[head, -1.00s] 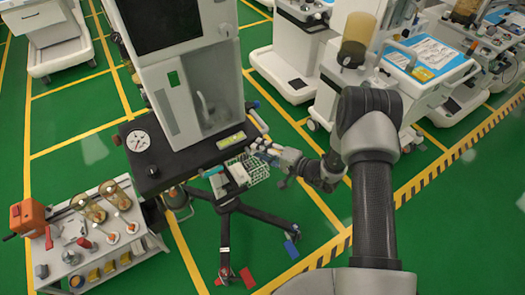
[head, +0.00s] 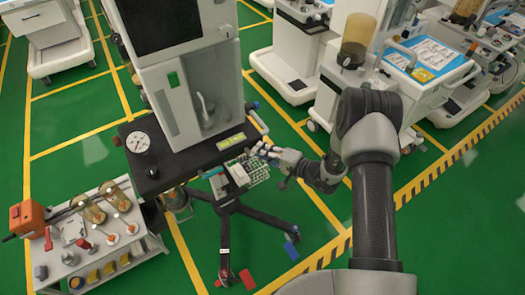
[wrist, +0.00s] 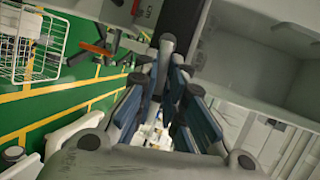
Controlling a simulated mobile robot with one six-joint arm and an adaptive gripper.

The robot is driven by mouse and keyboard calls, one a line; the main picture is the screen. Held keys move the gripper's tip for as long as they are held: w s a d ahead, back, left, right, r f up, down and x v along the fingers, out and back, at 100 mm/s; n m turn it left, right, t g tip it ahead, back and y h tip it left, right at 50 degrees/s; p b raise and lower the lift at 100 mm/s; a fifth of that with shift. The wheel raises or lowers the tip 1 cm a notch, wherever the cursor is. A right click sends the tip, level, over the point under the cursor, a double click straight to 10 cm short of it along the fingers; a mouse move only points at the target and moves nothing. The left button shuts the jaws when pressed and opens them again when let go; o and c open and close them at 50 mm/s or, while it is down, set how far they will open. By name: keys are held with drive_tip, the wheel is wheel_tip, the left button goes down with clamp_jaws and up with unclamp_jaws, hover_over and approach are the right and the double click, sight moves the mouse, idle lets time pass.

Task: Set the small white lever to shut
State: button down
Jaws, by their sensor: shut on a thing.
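My gripper (head: 262,150) is at the front right of the near anaesthesia cart (head: 195,95), beside its black work surface and above a small wire basket (head: 258,172). In the wrist view my gripper (wrist: 165,70) has its blue-padded fingers drawn together, with the tips at the cart's grey side. The fingers are shut on a small part there, taken to be the small white lever. The fingers hide it, so its position cannot be read in either view.
A round gauge (head: 138,141) is on the cart's left. A white trolley (head: 95,240) with flasks stands at lower left. Other carts (head: 295,50) stand behind. The cart's dark legs (head: 265,215) spread over the green floor. The wire basket (wrist: 30,45) is at left in the wrist view.

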drive_tip(key=shift+f+m+y+b, duration=0.3)
drive_tip(key=shift+m+b, duration=0.2)
drive_tip(key=shift+b, duration=0.1)
drive_tip(key=c, duration=1.7)
unclamp_jaws()
drive_tip(key=shift+o, duration=0.2)
drive_tip(key=v, duration=1.2)
